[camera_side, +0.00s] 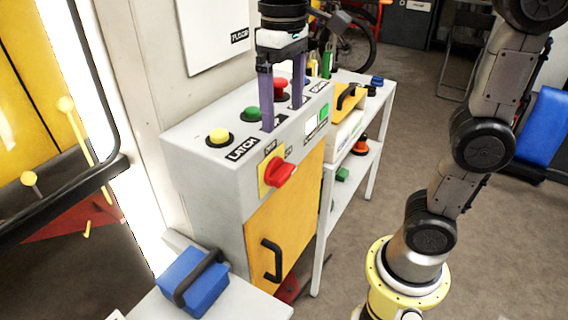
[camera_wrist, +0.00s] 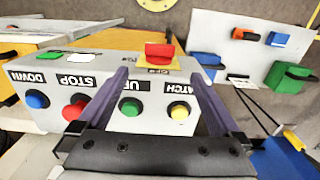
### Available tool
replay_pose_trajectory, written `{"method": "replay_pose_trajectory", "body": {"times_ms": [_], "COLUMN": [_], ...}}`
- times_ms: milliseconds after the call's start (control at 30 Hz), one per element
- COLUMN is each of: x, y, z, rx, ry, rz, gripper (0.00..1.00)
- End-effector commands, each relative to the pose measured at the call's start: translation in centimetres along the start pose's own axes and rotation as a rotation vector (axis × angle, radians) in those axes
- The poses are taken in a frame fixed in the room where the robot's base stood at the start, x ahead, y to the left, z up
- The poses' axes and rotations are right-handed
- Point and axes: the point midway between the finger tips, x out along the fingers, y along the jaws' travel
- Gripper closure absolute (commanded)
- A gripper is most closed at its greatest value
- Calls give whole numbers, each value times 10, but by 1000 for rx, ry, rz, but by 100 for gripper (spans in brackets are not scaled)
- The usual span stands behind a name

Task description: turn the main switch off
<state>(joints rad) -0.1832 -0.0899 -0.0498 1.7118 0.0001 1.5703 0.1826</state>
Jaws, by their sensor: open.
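The main switch (camera_side: 280,172) is a red rotary knob on a yellow plate on the front face of the grey control cabinet (camera_side: 205,180). In the wrist view the switch (camera_wrist: 159,51) appears beyond my fingertips, roughly centred between them, with its red grip lying about sideways. Small labels sit at the plate, too small to read surely. My gripper (camera_side: 283,115) is open and empty, its purple fingers pointing down over the cabinet's top panel, above and behind the switch. In the wrist view its fingers (camera_wrist: 157,76) stand apart. It is not touching the switch.
The top panel holds a yellow LATCH button (camera_side: 219,137), a green button (camera_side: 251,113), a red STOP button (camera_wrist: 76,107) and a blue DOWN button (camera_wrist: 37,99). A yellow door with a black handle (camera_side: 271,258) is below the switch. A blue handled block (camera_side: 194,279) sits at front left.

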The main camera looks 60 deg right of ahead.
Motion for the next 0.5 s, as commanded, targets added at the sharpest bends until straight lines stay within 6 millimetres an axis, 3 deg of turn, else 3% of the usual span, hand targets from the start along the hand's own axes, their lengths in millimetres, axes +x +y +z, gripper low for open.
{"method": "replay_pose_trajectory", "body": {"times_ms": [500], "x": [96], "y": [1], "z": [2], "rx": [1], "ry": [-4], "rz": [1], "gripper": [0]}}
